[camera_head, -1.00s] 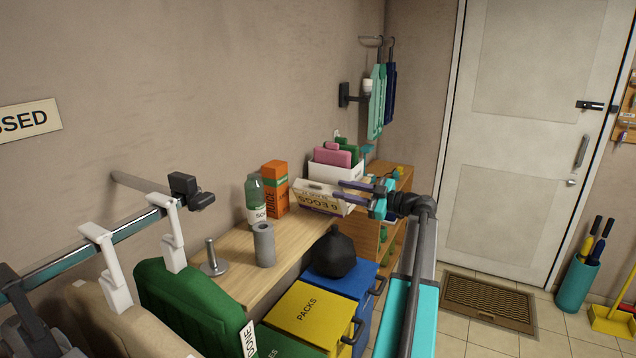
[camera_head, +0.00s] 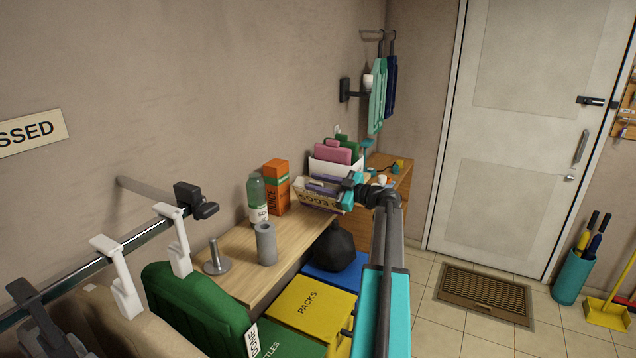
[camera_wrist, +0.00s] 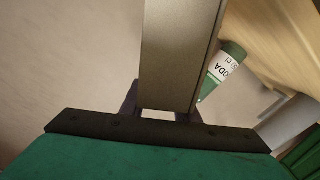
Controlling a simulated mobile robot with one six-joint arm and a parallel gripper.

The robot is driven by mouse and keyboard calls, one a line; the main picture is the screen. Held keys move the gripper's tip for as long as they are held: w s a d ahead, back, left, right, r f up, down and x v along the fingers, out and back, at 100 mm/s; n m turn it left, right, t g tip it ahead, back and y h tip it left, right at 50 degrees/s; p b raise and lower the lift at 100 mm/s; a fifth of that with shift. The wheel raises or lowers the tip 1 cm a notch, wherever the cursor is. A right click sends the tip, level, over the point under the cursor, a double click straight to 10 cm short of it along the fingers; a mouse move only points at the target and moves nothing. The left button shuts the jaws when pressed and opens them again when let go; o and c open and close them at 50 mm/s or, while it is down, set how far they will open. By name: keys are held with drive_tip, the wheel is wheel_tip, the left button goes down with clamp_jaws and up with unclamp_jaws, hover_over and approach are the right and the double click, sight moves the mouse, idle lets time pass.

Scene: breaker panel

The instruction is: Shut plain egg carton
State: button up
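The plain egg carton (camera_head: 313,202), beige with a dark "EGGS" label, stands at the far end of the wooden bench in the head view. Its upper part is partly covered by my gripper, so the lid's position is unclear. My gripper (camera_head: 324,185) reaches across the carton from the right, its dark purple fingers apart. In the wrist view, a grey-beige slab (camera_wrist: 180,55), perhaps part of the carton, crosses in front of my fingers (camera_wrist: 157,108) and hides much of them. I see no firm hold on anything.
A soda bottle (camera_head: 257,200) and an orange juice carton (camera_head: 276,186) stand left of the egg carton. A white file box (camera_head: 345,167) is behind it. A grey cylinder (camera_head: 265,244) and a black bag (camera_head: 335,250) are nearer.

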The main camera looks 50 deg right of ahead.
drive_tip(key=shift+c, duration=0.3)
clamp_jaws()
idle(1.1)
